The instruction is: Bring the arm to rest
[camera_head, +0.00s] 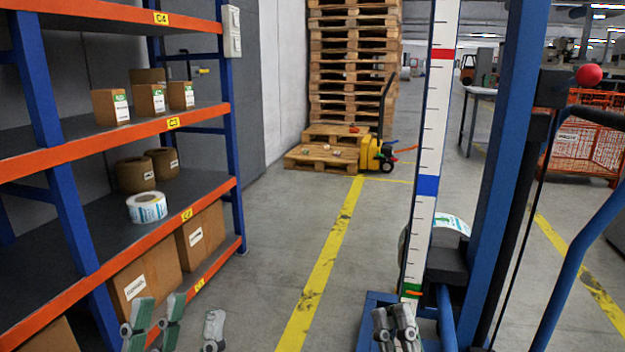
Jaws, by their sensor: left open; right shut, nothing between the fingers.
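My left gripper (186,324) shows at the bottom left, in front of the shelving's lower end. Its fingers stand apart and nothing is between them. My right gripper (397,328) is at the bottom, right of the middle, in front of the foot of the striped scale. Its fingers are together and hold nothing. Both grippers point up into the view from its lower edge, and most of both arms is out of view. I cannot tell whether the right gripper touches the blue frame behind it.
A blue mast (500,165) with a white striped scale (431,130) and a label roll (452,224) stands close on the right. Orange-blue shelving (120,237) with boxes and rolls lines the left. Floor between them is clear, up to a pallet truck (376,155) and stacked pallets.

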